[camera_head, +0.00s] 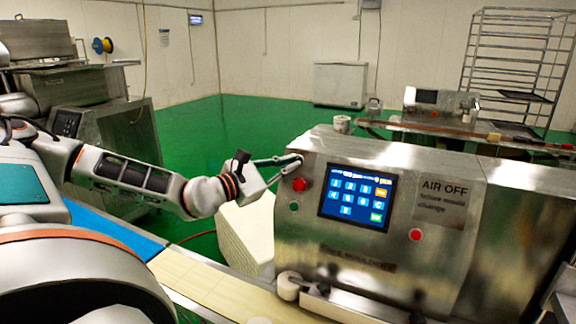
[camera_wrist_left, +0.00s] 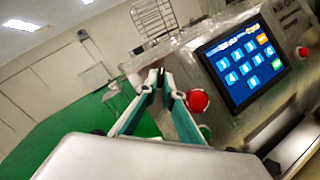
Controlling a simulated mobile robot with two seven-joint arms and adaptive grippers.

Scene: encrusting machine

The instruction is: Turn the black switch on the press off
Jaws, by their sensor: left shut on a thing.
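The press (camera_head: 455,250) is a steel cabinet with a lit blue touchscreen (camera_head: 357,197) on its front; the screen also shows in the left wrist view (camera_wrist_left: 242,65). A red button (camera_head: 300,185) sits left of the screen, with a green button (camera_head: 294,206) below it. My left gripper (camera_head: 297,160) reaches in from the left, its fingertips at the panel's upper left corner, just above the red button. In the left wrist view its fingers (camera_wrist_left: 160,77) come together on the small black switch, which they mostly hide. My right gripper is out of view.
The red button (camera_wrist_left: 197,101) is close beside the fingers in the left wrist view. Another red button (camera_head: 416,235) is right of the screen, below an "AIR OFF" sign (camera_head: 443,190). A conveyor (camera_head: 190,283) runs along the front. Open green floor lies behind my left arm.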

